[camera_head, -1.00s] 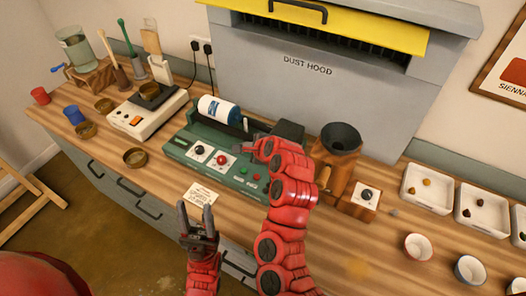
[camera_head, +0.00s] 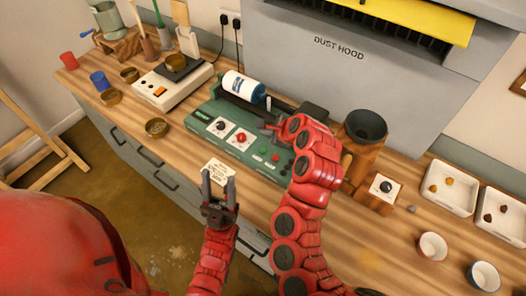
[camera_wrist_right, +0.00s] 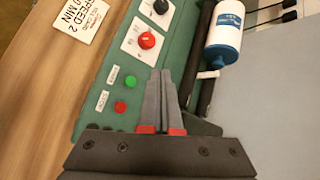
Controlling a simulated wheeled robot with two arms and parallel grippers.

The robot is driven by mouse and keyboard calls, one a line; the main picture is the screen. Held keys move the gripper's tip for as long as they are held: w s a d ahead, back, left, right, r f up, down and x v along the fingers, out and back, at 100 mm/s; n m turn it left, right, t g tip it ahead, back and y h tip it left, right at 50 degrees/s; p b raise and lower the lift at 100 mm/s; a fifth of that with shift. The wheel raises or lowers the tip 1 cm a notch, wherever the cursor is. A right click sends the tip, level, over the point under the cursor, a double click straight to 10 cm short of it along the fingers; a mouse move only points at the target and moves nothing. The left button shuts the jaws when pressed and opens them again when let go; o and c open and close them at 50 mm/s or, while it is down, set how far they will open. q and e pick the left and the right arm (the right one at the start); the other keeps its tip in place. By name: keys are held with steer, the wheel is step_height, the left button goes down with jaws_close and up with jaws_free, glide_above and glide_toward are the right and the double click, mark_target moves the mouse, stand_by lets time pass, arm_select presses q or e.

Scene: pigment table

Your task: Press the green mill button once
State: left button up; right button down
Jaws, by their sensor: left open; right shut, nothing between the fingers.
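The green mill (camera_head: 205,137) stands on the bench and carries a white and blue jar on its rollers. Its green button (camera_head: 263,151) is on the front panel beside a red button (camera_head: 274,157). Both show in the right wrist view, green (camera_wrist_right: 130,81) and red (camera_wrist_right: 120,107). My right gripper (camera_head: 268,127) is shut and empty over the mill. In the right wrist view its fingertips (camera_wrist_right: 160,72) lie to the right of the green button; contact with the panel cannot be told. My left gripper (camera_head: 218,175) is open and empty near the bench's front edge, before a note card.
The grey dust hood (camera_head: 300,60) stands behind the mill. A wooden grinder (camera_head: 358,155) with a dark funnel is close right of my right arm. A white scale (camera_head: 150,93) and a small brass dish (camera_head: 157,127) are to the left. White trays and bowls are right.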

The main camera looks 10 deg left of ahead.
steer(key=b, duration=0.3)
glide_above(263, 151)
steer(key=d, duration=0.1)
step_height(263, 151, down, 6)
steer(key=shift+s+r, duration=0.1)
steer(key=shift+r, duration=0.15)
steer(key=shift+f, duration=0.45)
steer(key=shift+f, duration=0.15)
stand_by(1.0)
steer(key=shift+f, duration=0.25)
